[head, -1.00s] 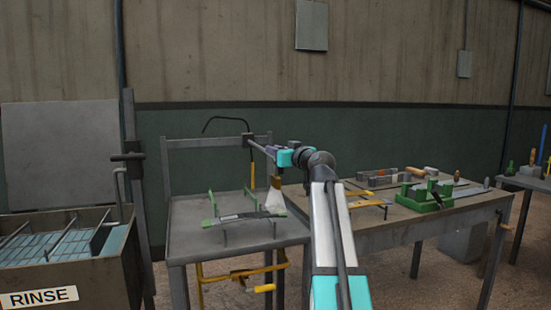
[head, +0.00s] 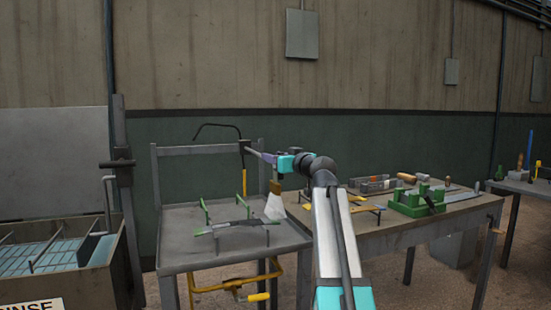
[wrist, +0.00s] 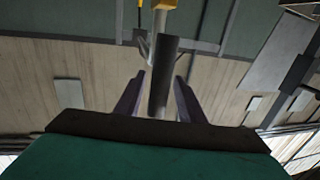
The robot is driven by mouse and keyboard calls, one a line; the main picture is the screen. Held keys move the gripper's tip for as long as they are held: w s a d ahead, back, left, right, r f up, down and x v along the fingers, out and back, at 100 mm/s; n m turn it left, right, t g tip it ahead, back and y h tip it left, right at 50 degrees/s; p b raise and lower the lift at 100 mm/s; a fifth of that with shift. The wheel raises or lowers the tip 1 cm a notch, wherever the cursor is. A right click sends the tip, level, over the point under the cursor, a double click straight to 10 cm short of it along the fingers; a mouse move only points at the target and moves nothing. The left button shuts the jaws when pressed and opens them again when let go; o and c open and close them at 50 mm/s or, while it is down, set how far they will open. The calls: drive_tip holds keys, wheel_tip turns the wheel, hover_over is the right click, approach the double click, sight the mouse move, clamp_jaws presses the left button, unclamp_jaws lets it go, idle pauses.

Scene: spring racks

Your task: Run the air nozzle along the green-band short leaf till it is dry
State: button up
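The short leaf with green at its ends (head: 236,227) lies raised on thin legs on the grey table at the left. My gripper (head: 266,155) is above and behind its right half, apart from it. Its fingers (wrist: 160,90) are closed around a dark rod (wrist: 165,65), which I take for the air nozzle (head: 254,149). A yellow part shows at the rod's far end. A brown piece with a white flared end (head: 274,207) hangs below my gripper by the leaf's right end. I cannot tell whether it joins the tool or touches the leaf. Wetness is not readable.
The grey table (head: 185,257) has a back frame and a black hose loop (head: 215,126). The rinse tank (head: 125,262) stands left. The right bench (head: 385,232) carries a green vice (head: 415,200), a yellow-ended piece (head: 362,208) and tools. A yellow frame (head: 272,275) hangs under the table.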

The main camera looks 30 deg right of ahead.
drive_tip(key=shift+r, duration=0.1)
drive_tip(key=shift+s, duration=0.1)
drive_tip(key=shift+s, duration=0.15)
drive_tip(key=s+p, duration=0.1)
drive_tip(key=s, duration=1.2)
drive_tip(key=shift+s+d, duration=0.15)
drive_tip(key=shift+d, duration=0.1)
drive_tip(key=shift+a+p, duration=0.1)
drive_tip(key=shift+p, duration=0.25)
